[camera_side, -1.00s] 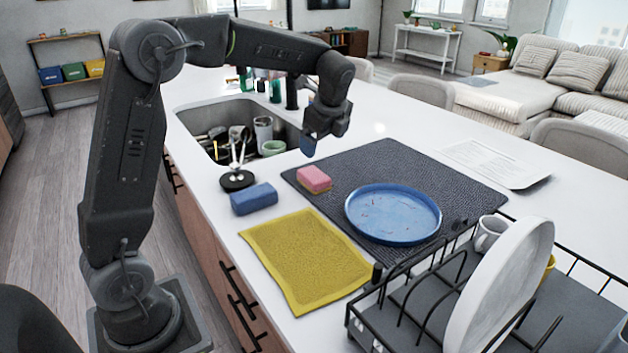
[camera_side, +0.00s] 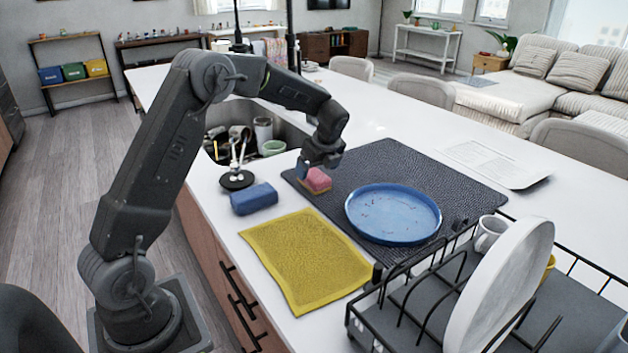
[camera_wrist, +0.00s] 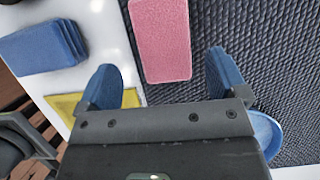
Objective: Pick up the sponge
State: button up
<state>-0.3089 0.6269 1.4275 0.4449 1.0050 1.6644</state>
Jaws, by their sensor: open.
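A pink sponge (camera_side: 316,180) with a yellowish underside lies on the left edge of the dark drying mat (camera_side: 400,160). In the wrist view the pink sponge (camera_wrist: 161,38) lies ahead of and between the two blue fingertips. My gripper (camera_side: 307,170) is low, right at the sponge in the side view, and its near finger partly overlaps it there. In the wrist view my gripper (camera_wrist: 165,80) is open, with a gap on both sides of the sponge. I cannot tell whether a finger touches it.
A blue sponge-like block (camera_side: 254,199) lies on the white counter to the left. A yellow cloth (camera_side: 305,262), a blue plate (camera_side: 394,213) and a black dish rack (camera_side: 400,320) are nearby.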

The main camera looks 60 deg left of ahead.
aim_at(314, 174)
jog(key=x, duration=0.3)
jog(key=shift+w+a+f, duration=0.2)
jog(key=shift+a+f, duration=0.05)
jog(key=shift+a, duration=0.2)
jog(key=shift+a+f, duration=0.15)
jog(key=shift+f, duration=0.25)
jog(key=shift+f, duration=0.15)
jog(key=c, duration=1)
notch_tip(314, 174, up, 5)
jog(key=shift+f, duration=0.2)
jog(key=s+a+r, duration=0.2)
jog(key=s, duration=0.1)
jog(key=s+a+r, duration=0.2)
jog(key=s, duration=0.1)
jog(key=s+a+r, duration=0.2)
jog(key=s+a, duration=0.1)
jog(key=shift+s+r, duration=0.15)
jog(key=shift+r, duration=0.25)
